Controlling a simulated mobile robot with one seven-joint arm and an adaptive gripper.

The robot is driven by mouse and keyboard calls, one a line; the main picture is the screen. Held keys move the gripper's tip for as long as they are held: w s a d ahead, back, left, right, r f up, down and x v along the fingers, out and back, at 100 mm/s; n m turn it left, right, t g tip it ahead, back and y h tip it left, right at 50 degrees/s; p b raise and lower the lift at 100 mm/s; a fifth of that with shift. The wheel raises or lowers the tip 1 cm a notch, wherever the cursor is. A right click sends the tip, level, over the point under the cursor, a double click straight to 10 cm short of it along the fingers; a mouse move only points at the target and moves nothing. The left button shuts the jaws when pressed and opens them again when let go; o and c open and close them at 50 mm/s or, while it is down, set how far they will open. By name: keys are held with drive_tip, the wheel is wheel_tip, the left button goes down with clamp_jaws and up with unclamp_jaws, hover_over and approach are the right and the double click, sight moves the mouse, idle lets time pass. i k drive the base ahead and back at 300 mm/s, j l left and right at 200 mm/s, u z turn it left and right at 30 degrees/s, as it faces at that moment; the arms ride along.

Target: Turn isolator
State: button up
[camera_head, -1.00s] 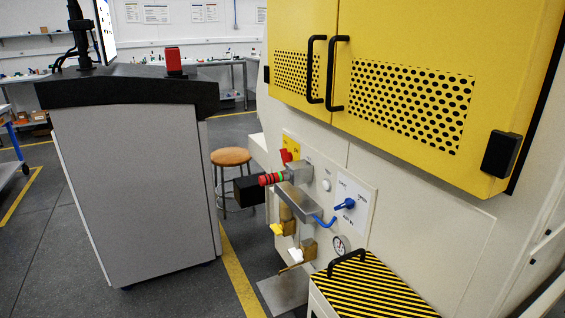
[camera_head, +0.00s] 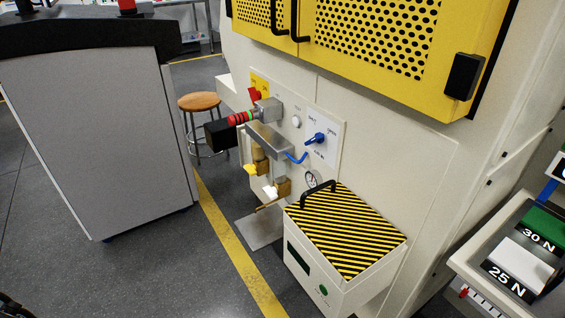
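A red handle (camera_head: 254,96) sits on a yellow plate (camera_head: 261,81) at the upper left of the machine's control panel; it looks like the isolator. My gripper is not seen in this view.
A striped-top box (camera_head: 346,232) with a black handle stands before the panel. Valves (camera_head: 270,188) and a black block (camera_head: 217,134) jut out. A grey console (camera_head: 95,135) and stool (camera_head: 199,103) stand left, a weight tray (camera_head: 515,255) right.

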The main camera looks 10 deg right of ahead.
sight(255, 95)
drive_tip(key=i+j, duration=0.2)
drive_tip(key=i, duration=0.15)
drive_tip(key=i+j, duration=0.2)
drive_tip(key=i, duration=0.2)
drive_tip(key=i+j+u, duration=0.1)
drive_tip(key=i+j, duration=0.15)
drive_tip(key=i, duration=0.1)
